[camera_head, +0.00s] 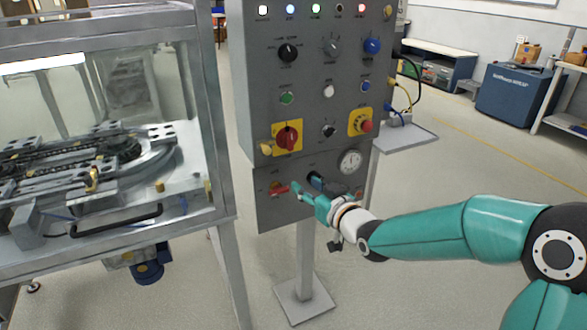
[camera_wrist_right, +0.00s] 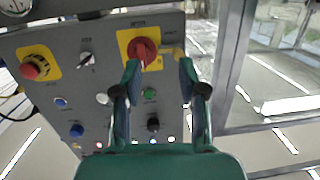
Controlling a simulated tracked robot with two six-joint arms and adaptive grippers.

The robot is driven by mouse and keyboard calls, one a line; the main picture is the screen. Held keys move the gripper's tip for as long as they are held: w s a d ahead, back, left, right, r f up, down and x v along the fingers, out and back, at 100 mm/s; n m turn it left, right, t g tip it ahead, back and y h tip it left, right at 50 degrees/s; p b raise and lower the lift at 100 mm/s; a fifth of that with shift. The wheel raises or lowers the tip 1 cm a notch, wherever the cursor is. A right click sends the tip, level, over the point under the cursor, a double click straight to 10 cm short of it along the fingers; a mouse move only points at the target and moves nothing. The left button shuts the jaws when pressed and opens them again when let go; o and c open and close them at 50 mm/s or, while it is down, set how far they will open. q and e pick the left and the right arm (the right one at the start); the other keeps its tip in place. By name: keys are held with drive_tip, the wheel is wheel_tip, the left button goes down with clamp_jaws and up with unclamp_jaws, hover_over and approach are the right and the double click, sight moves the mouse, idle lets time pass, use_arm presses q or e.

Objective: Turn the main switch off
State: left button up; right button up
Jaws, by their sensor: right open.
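The main switch is a red rotary knob (camera_head: 287,137) on a yellow plate, low on the left of the grey control panel (camera_head: 262,80). I cannot clearly tell its handle's angle. My right gripper (camera_head: 306,186) is open and empty, below the switch and in front of the lower panel. In the right wrist view the picture is turned over: the red knob (camera_wrist_right: 142,48) shows just beyond the open fingers (camera_wrist_right: 160,68), nearer the left fingertip. I see no contact with the knob. My left gripper is not in view.
A yellow tag or padlock (camera_head: 265,149) sits beside the switch. A red emergency button (camera_head: 365,126) is to its right, with a gauge (camera_head: 350,161) below. A red lever (camera_head: 278,190) is close to my fingers.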

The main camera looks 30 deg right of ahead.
sight(292, 141)
drive_tip(key=s+d+r+t+h+b, duration=0.1)
drive_tip(key=s+d+r+t+b, duration=0.1)
drive_tip(key=d+r+b, duration=0.15)
use_arm(q)
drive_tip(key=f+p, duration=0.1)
drive_tip(key=p, duration=0.3)
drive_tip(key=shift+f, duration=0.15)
use_arm(e)
drive_tip(key=w, duration=1.6)
drive_tip(key=shift+w+a, duration=0.15)
drive_tip(key=shift+w, duration=0.25)
drive_tip(key=shift+c, duration=0.2)
clamp_jaws()
